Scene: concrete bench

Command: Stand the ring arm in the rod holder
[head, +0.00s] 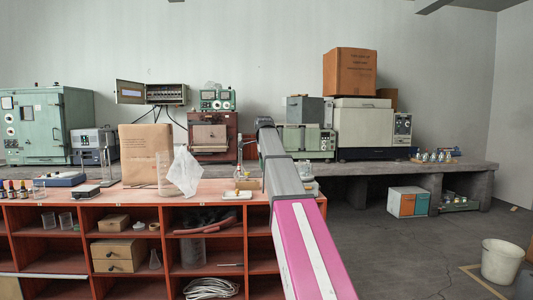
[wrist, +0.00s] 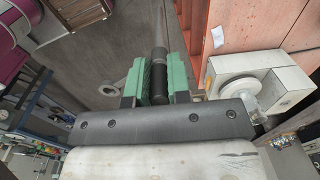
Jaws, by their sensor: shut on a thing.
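My gripper (wrist: 158,88) shows in the wrist view, its two green fingers shut on a black cylindrical piece. This appears to be the ring arm (wrist: 158,65), with a thin rod running up from it toward the top edge. A small grey ring (wrist: 110,89) shows left of the fingers; I cannot tell whether it belongs to the held piece. In the head view my arm hides the gripper and whatever it holds. I cannot pick out the rod holder with certainty in either view.
The red shelf bench (head: 100,197) carries a cardboard box (head: 139,150), a crumpled clear bag (head: 185,172) and glassware. A white device with a round top (wrist: 238,88) stands close right of my gripper. A white bucket (head: 501,261) stands on the floor at right.

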